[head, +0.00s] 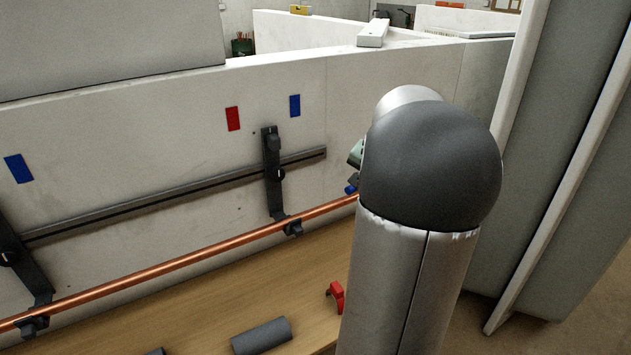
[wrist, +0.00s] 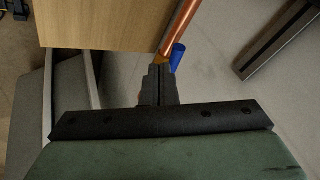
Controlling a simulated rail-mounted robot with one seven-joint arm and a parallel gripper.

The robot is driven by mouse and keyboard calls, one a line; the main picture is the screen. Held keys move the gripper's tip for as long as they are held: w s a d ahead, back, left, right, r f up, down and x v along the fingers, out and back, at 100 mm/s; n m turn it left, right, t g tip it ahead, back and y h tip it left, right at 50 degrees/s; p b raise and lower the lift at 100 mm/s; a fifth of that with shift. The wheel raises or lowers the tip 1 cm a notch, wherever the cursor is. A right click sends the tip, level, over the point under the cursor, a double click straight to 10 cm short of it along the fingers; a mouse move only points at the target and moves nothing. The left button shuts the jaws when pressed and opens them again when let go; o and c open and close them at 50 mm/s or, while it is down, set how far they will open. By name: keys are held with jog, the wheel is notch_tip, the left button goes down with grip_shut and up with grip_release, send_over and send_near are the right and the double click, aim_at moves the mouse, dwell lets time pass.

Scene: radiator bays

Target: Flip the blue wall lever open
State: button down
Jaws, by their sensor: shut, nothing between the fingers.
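The blue lever (wrist: 177,57) shows in the wrist view at the near end of the copper pipe, beside a brass-coloured fitting (wrist: 160,59). In the head view only a small blue piece of it (head: 351,189) shows at the pipe's right end; my arm hides the rest. My gripper (wrist: 158,72) is shut and empty. Its fingertips lie just below and left of the blue lever in the wrist view; I cannot tell whether they touch it. In the head view my arm hides the fingers.
The copper pipe (head: 190,262) runs along the pale wall (head: 120,135) on dark brackets (head: 272,172). A red handle-like part (head: 337,295) and a grey cylinder (head: 261,336) sit on the wooden bench (head: 215,300). Large grey panels (head: 550,190) stand at right.

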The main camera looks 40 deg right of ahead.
jog(key=s+d+m, duration=0.1)
jog(key=s+d, duration=0.1)
jog(key=d, duration=0.2)
jog(key=p, duration=0.3)
send_near(353, 191)
jog(key=s+d+f, duration=0.2)
jog(key=d+f, duration=0.2)
jog(key=f, duration=0.1)
jog(key=shift+h, duration=0.4)
jog(key=w, duration=0.2)
jog(key=w+f+p, duration=0.1)
jog(key=w, duration=0.1)
jog(key=shift+a, duration=0.1)
jog(key=shift+w+a+b, duration=0.25)
jog(key=shift+w+b, duration=0.3)
jog(key=shift+b, duration=0.1)
jog(key=shift+w+a+b, duration=0.2)
jog(key=shift+w+b, duration=0.35)
jog(key=shift+b, duration=0.05)
